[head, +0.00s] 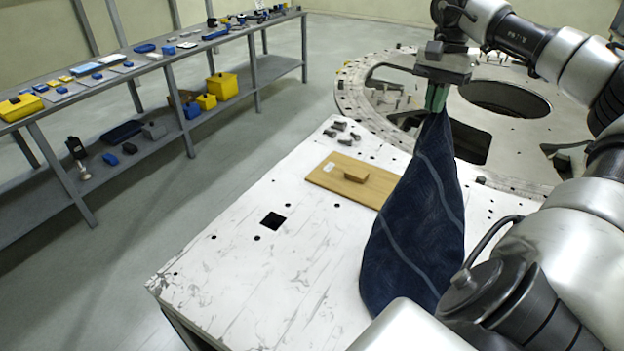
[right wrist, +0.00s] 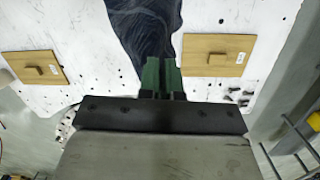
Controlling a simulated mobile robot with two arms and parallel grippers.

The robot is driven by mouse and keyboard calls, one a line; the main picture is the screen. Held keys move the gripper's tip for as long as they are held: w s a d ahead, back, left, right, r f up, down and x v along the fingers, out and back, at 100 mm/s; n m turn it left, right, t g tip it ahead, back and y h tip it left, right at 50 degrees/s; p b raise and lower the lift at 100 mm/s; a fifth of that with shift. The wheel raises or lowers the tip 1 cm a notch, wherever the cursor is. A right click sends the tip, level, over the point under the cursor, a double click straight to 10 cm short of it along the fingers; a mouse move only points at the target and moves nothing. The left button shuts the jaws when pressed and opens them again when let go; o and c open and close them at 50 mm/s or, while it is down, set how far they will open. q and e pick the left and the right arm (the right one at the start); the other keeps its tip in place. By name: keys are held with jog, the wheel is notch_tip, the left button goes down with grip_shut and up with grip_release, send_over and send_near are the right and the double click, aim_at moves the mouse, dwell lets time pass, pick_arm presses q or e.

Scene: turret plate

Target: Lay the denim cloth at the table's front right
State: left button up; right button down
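The denim cloth (head: 418,215) is dark blue with lighter stripes. In the head view it hangs from my right gripper (head: 436,98), gathered narrow at the top and spreading wider below, over the right part of the white table (head: 255,285). Its lower end is partly hidden behind my right arm. In the right wrist view the cloth (right wrist: 145,30) runs from the green fingertips of my right gripper (right wrist: 160,72) to the top edge. The fingers are closed on it. My left gripper is not in view.
A wooden board with a block (head: 330,178) lies on the table beside the cloth; a second board (right wrist: 32,78) shows in the right wrist view. Several small dark parts (head: 345,132) lie near the far edge. A round metal plate (head: 360,85) is behind. A shelf (head: 150,65) stands left.

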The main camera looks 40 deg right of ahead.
jog(key=w+a+r+t+h+p, duration=0.1)
jog(key=w+a+r+p, duration=0.1)
jog(key=r, duration=0.9)
jog(key=w+a+r+h+p, duration=0.1)
jog(key=w+a+r, duration=0.15)
jog(key=r, duration=0.85)
jog(key=w+a+r+n+p, duration=0.1)
jog(key=w+a+r, duration=0.35)
jog(key=a, duration=0.35)
jog(key=w+a+r+n+p, duration=0.1)
jog(key=w+a+r+p, duration=0.1)
jog(key=w+a+r, duration=0.45)
notch_tip(320, 180, down, 11)
jog(key=s+a, duration=0.1)
jog(key=s, duration=0.1)
jog(key=shift+s+a, duration=0.3)
jog(key=shift+s, duration=0.05)
jog(key=shift+f, duration=0.1)
